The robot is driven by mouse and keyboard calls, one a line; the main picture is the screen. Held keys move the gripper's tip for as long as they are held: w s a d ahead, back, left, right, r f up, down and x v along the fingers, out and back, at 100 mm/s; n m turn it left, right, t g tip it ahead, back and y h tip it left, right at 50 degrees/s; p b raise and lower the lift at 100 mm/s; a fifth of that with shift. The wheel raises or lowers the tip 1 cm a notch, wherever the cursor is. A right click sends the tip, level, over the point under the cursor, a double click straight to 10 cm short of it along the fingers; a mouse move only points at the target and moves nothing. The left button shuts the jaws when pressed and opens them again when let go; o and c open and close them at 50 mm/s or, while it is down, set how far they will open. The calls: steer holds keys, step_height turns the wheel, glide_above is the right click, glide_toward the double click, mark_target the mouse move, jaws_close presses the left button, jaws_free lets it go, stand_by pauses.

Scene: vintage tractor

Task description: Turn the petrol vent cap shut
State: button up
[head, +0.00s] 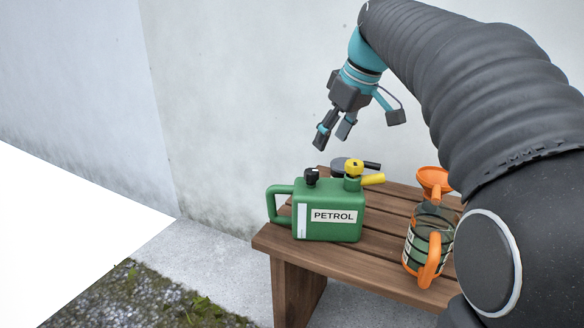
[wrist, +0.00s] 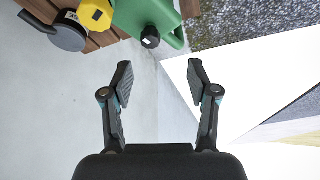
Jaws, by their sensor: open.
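The green petrol can (head: 330,222), labelled PETROL, stands upright on the wooden bench. Its small black vent cap (head: 312,176) sits on the top left of the can. A yellow cap with a spout (head: 354,168) sits on the top right. In the wrist view the black cap (wrist: 150,37) and yellow cap (wrist: 95,14) show at the top edge, with part of the green can (wrist: 150,14). My gripper (head: 333,142) is above the can, apart from it, open and empty. The gripper (wrist: 160,85) shows nothing between its fingers. Whether the vent cap is loose cannot be told.
The wooden bench (head: 385,262) stands against a pale wall (head: 230,100). A dark round pan-like thing with a handle (head: 340,164) lies behind the can. A clear jug with an orange handle (head: 418,240) and orange funnel (head: 434,180) stands at the right. Space left of the can is free.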

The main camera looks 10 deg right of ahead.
mark_target(311, 170)
steer(key=shift+n, duration=0.5)
steer(key=w+x, duration=0.1)
steer(key=x, duration=0.3)
steer(key=b+x, duration=0.1)
steer(key=x, duration=0.4)
steer(key=w+b+x, duration=0.1)
steer(key=x, duration=0.3)
steer(key=shift+w+d, duration=0.15)
steer(key=shift+w, duration=0.25)
jaws_close()
